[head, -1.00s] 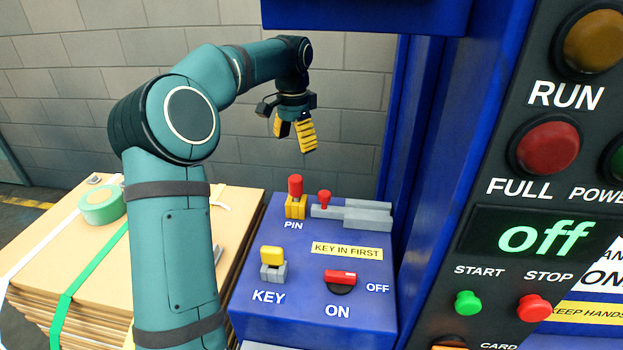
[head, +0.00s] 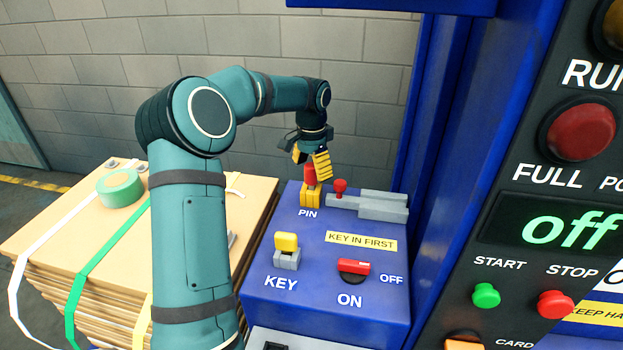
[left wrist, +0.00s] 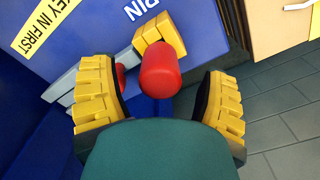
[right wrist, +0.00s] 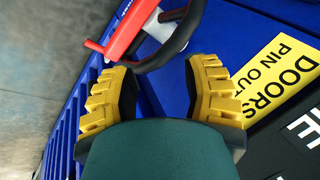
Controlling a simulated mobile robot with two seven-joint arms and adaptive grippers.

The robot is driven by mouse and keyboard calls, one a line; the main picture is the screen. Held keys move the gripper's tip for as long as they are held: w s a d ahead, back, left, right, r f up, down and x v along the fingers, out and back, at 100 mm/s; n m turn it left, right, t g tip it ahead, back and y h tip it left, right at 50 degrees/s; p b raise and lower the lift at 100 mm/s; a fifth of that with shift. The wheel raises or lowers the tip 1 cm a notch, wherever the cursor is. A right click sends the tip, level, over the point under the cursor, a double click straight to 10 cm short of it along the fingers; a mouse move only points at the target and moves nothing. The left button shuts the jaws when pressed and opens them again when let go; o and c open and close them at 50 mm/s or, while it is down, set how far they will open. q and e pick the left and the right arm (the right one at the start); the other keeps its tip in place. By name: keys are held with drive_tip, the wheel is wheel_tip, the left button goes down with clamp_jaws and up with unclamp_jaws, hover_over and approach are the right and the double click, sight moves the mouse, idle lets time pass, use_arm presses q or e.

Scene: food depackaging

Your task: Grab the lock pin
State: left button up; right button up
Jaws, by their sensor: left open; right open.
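The lock pin (head: 310,174) has a red cylindrical head and stands in a yellow holder (head: 311,197) above the PIN label on the blue panel. My left gripper (head: 311,160) is open just above the pin, one yellow finger partly covering the red head. In the left wrist view the red pin head (left wrist: 160,72) lies between the two spread fingers (left wrist: 160,100), nearer their tips, with no finger touching it that I can see. My right gripper (right wrist: 163,85) is open in the right wrist view, beside a red and black handle (right wrist: 160,40).
A small red knob (head: 340,187) on a grey slide bolt (head: 370,204) sits close right of the pin. A yellow key (head: 286,242) and a red switch (head: 354,266) are lower on the panel. Strapped cardboard (head: 60,235) with green tape (head: 120,187) is at left.

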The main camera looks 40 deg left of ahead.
use_arm(q)
drive_tip(key=shift+f, duration=0.95)
clamp_jaws()
